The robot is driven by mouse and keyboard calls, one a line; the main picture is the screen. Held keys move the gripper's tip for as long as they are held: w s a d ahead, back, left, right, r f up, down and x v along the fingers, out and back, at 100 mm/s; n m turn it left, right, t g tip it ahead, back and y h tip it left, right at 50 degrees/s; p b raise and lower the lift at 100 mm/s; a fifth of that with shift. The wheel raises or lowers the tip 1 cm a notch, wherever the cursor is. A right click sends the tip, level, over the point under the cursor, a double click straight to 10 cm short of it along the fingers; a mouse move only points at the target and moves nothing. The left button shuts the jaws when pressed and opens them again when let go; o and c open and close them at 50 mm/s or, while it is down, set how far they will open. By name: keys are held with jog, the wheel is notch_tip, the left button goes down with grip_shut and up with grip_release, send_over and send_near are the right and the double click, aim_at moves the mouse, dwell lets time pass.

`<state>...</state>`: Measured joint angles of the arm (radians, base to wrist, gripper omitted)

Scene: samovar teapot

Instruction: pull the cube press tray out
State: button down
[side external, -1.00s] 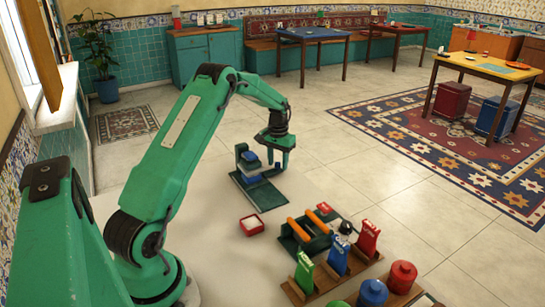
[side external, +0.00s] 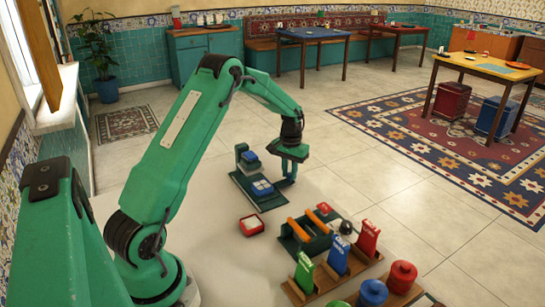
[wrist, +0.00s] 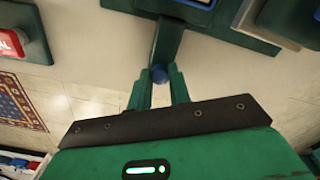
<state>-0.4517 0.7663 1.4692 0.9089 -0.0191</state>
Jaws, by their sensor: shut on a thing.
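The cube press (side external: 242,158) is a dark green stand with a blue block above its long base plate. The tray (side external: 262,187), blue with pale squares, lies on the near part of the base plate, out in front of the press column. In the wrist view a blue edge of it (wrist: 196,3) shows at the top, with a dark green bar running down to a blue knob (wrist: 159,74). My gripper (side external: 288,179) is right of the tray, pointing down. In the wrist view its fingers (wrist: 159,80) are shut on the knob.
A small red box (side external: 252,225) with white contents stands nearer. A green rack with orange bars (side external: 308,228), upright green, blue and red holders (side external: 337,255) and round canisters (side external: 402,275) fill the front right. The pale counter (side external: 215,225) is clear at left.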

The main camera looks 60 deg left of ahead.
jog(key=d, duration=0.3)
jog(key=shift+w, duration=0.1)
jog(key=c, duration=1.3)
grip_release()
jog(key=shift+r, duration=0.15)
notch_tip(320, 180, up, 8)
jog(key=shift+f, duration=0.2)
